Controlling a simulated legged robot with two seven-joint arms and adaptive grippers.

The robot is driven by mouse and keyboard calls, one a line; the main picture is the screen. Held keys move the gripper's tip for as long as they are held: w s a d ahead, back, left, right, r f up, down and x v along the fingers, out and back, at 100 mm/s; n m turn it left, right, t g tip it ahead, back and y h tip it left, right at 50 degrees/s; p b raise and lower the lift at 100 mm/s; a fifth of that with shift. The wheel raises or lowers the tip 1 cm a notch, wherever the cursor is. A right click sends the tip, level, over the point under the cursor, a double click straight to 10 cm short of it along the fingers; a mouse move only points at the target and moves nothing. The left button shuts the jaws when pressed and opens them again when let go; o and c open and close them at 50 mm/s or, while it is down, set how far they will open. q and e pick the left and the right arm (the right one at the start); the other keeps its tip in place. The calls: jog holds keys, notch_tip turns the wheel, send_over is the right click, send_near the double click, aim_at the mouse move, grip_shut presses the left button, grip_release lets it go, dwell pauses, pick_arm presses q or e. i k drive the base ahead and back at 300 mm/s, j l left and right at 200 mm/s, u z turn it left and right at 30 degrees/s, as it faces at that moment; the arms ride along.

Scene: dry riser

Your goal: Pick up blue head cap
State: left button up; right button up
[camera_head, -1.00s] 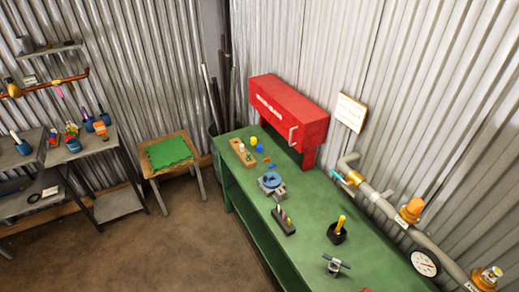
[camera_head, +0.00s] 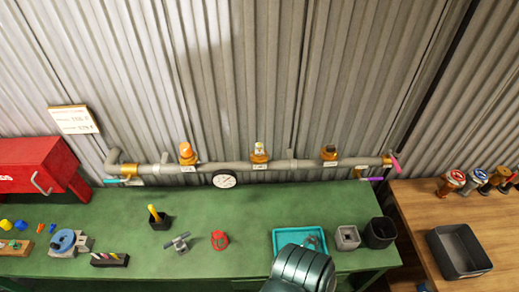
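A small blue cap-like piece (camera_head: 20,225) sits at the left end of the green workbench (camera_head: 140,215), beside a yellow one (camera_head: 6,224). It is small in view, so I cannot be sure that it is the blue head cap. A larger round blue part (camera_head: 63,240) sits on a grey fixture to its right. Neither of my grippers is in view. A dark ribbed rounded form, which looks like part of my own arm, covers the bench's front edge right of centre.
A pipe (camera_head: 220,167) with several fittings and a gauge runs behind the bench. A red box (camera_head: 35,165) stands at left. A black holder (camera_head: 159,219), red ring part (camera_head: 219,240), teal tray (camera_head: 299,238) and dark cup (camera_head: 380,232) stand on the bench. A wooden table (camera_head: 420,220) adjoins right.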

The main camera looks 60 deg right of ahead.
aim_at(21, 225)
jog(key=z, duration=2.05)
jog(key=j, duration=0.75)
jog(key=k+j, duration=0.1)
jog(key=j, duration=0.6)
jog(key=i+z, duration=0.05)
